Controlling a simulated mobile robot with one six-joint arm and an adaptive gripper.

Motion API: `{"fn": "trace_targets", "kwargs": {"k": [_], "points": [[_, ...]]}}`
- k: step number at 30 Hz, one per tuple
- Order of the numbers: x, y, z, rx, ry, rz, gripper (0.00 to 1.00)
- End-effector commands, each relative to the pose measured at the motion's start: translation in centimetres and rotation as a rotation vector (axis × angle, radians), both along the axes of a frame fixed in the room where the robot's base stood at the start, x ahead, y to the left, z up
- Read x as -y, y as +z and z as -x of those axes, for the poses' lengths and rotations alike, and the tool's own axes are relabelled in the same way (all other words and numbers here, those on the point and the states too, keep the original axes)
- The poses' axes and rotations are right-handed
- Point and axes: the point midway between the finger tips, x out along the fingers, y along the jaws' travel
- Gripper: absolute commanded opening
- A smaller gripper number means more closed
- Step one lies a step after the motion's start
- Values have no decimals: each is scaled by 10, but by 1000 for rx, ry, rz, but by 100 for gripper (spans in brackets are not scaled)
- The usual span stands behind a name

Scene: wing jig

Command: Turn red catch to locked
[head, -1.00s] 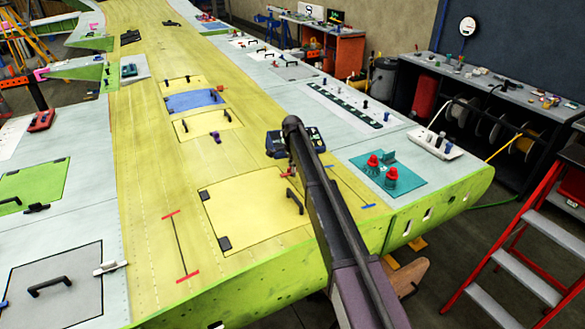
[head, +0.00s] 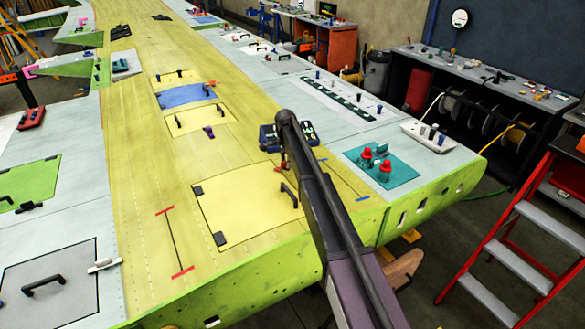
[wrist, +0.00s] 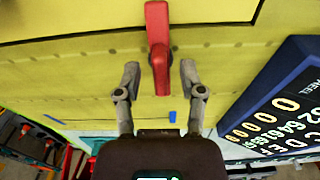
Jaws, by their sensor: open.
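The red catch (wrist: 157,28) shows in the wrist view as a red handle running down from the top edge over the yellow panel, with its narrow lower end between my fingers. My gripper (wrist: 160,74) is open, one finger on each side of that end, with gaps on both sides. Whether the fingers are level with the catch in height I cannot tell. In the head view, the red catch (head: 283,161) is a small red shape just left of my arm. My arm hides much of the area around the gripper there.
A dark blue box with number wheels (wrist: 285,105) stands close on the right in the wrist view. A yellow hatch with a black handle (head: 245,205) lies nearby in the head view. A teal plate with red knobs (head: 400,172) is to the right. A red ladder (head: 515,220) stands beyond the wing.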

Motion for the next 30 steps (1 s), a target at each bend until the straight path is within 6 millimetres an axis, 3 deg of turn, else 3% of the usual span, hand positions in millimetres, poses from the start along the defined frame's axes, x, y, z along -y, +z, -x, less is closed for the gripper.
{"fn": "trace_targets", "kwargs": {"k": [11, 30], "points": [[0, 0, 0, 1, 87, -1, 51], [1, 0, 0, 1, 500, 0, 51]]}}
